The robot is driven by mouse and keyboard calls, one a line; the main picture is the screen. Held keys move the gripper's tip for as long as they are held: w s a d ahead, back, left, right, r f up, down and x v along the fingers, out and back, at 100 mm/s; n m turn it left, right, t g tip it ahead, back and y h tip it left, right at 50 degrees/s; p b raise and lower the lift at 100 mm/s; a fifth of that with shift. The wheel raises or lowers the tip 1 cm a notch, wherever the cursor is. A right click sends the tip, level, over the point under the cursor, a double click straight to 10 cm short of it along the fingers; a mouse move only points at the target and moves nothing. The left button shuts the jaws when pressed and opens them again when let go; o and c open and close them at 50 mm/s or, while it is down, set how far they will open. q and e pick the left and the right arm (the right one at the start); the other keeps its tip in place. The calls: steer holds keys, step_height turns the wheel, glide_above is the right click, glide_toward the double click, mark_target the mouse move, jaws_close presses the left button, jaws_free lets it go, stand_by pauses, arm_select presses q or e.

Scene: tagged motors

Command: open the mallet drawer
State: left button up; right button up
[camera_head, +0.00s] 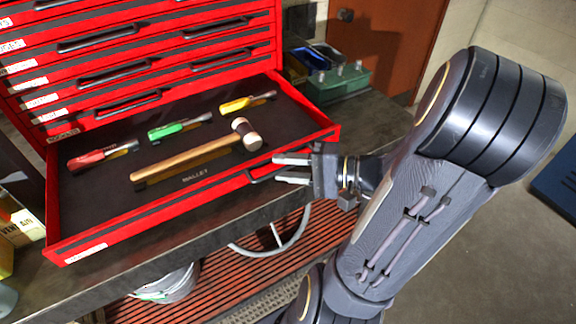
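The mallet drawer (130,222) is the lowest drawer of the red tool chest and is pulled out. Its dark inside holds a wooden-handled mallet (190,158), with the word MALLET on the liner below it. My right gripper (278,169) is at the right part of the drawer's front, by the dark handle (257,179). Its two fingers are apart, one above the other; I cannot tell whether they touch the handle. My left gripper is not in view.
Red (92,158), green (176,128) and yellow (248,102) screwdrivers lie in the drawer. Closed labelled drawers (100,75) are above. A green holder (338,84) stands right of the chest on the dark workbench (180,252). A bucket (168,284) is below.

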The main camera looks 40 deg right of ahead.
steer(key=b+v, duration=0.1)
steer(key=v, duration=0.6)
steer(key=shift+s+d, duration=0.25)
steer(key=shift+s, duration=0.05)
steer(key=shift+r, duration=0.1)
stand_by(0.3)
steer(key=a+n+g+h+p, duration=0.4)
steer(key=a+n+g, duration=0.4)
steer(key=a, duration=0.8)
steer(key=n, duration=0.3)
steer(key=shift+r+n+h+p, duration=0.25)
steer(key=shift+n+h+p, duration=0.05)
steer(key=shift+h, duration=0.1)
